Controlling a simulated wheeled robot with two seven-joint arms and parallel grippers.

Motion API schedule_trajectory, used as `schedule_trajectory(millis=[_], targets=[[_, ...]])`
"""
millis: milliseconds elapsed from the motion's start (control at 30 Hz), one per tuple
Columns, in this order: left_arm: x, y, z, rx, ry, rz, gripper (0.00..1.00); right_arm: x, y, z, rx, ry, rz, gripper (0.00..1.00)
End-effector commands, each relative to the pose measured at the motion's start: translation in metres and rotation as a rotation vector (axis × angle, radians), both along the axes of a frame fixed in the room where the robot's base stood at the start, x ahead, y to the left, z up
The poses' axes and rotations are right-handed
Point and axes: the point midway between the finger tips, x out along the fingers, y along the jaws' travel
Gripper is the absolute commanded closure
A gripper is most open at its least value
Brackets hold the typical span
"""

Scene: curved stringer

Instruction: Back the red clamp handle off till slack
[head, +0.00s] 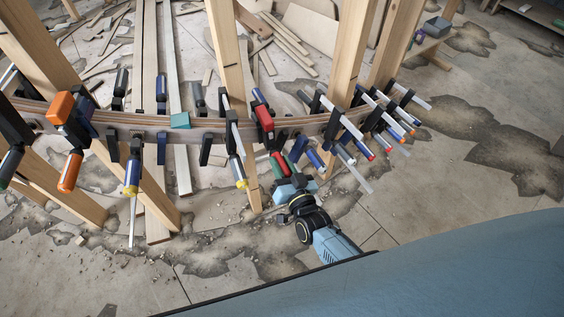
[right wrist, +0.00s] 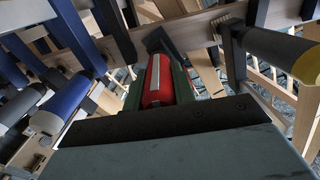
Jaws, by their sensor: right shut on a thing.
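The red clamp handle (head: 278,166) hangs below the curved wooden stringer (head: 190,124), under a red clamp body (head: 264,118). My right gripper (head: 285,172) reaches up from below and is shut on the handle. In the right wrist view the red handle (right wrist: 158,82), with a pale stripe, sits between the green-edged fingers of the gripper (right wrist: 155,95). The fingers hide part of the handle, and the clamp's screw is too hidden to judge. My left gripper is not in view.
Blue-handled clamps (right wrist: 72,98) crowd close on one side of the gripper, and a grey-and-yellow handle (right wrist: 285,55) is on the other. Wooden posts (head: 232,70) rise behind the stringer. Offcuts (head: 290,40) litter the floor.

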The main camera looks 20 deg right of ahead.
Motion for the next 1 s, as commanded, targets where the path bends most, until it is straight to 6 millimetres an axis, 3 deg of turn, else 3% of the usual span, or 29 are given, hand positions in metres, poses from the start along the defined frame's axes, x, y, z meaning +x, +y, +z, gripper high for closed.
schedule_trajectory(millis=[400, 900, 933, 1000], targets=[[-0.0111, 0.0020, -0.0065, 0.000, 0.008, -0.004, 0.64, -0.0001, 0.0004, 0.0000, -0.163, -0.018, -0.001, 0.97], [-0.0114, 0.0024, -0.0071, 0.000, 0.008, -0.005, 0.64, -0.0002, 0.0005, -0.0004, -0.179, -0.019, -0.001, 0.97], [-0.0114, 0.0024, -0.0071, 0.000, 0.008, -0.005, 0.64, -0.0003, 0.0005, -0.0004, -0.179, -0.019, -0.001, 0.72], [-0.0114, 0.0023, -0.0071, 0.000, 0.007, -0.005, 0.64, -0.0003, 0.0005, -0.0004, -0.179, -0.019, -0.001, 0.62]])
